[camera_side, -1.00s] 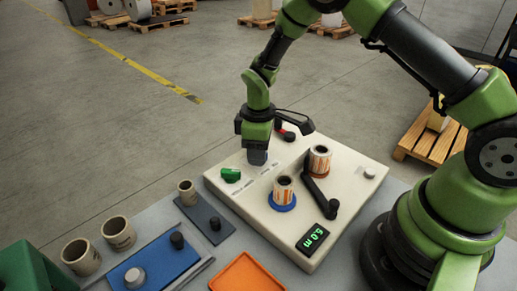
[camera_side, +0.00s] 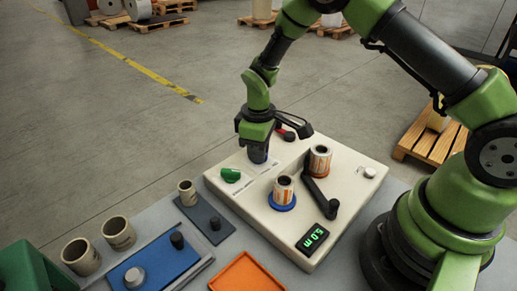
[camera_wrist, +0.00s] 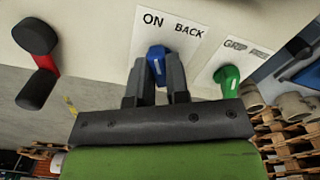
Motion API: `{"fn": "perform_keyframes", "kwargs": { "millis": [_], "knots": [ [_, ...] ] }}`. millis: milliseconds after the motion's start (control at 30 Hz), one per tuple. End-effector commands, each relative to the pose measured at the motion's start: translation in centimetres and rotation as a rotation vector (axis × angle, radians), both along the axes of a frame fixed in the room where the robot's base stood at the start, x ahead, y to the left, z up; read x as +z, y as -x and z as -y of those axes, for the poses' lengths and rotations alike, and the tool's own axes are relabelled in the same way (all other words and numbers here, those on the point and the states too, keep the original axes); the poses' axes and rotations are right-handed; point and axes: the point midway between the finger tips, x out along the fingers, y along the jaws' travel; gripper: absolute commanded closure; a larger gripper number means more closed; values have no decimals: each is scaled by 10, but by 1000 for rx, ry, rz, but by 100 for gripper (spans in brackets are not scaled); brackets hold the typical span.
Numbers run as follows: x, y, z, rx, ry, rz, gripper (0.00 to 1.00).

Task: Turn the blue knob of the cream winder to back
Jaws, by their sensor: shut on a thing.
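The cream winder (camera_side: 330,225) sits on the grey table in the side view. Its blue knob (camera_wrist: 156,60) shows in the wrist view, with a pale mark on it, between my two dark fingers. My gripper (camera_wrist: 158,75) is shut on the knob from above. The words ON and BACK are printed on a white label (camera_wrist: 178,20) beyond the knob. I cannot tell for sure which word the knob points at. In the side view my gripper (camera_side: 257,157) hides most of the knob.
A green knob (camera_wrist: 228,76) with its own label is close beside my gripper. A black lever with a red part (camera_wrist: 42,62) is on the other side. The winder also bears two rolls, a black crank (camera_side: 318,192) and a display (camera_side: 312,239). An orange tray (camera_side: 247,272) lies in front.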

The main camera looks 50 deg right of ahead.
Motion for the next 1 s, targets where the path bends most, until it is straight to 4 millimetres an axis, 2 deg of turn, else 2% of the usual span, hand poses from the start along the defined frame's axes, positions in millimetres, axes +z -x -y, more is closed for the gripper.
{"fn": "perform_keyframes", "kwargs": {
  "millis": [1000],
  "knots": [
    [1, 0, 0, -903, 0, 0, 100]
  ]
}}
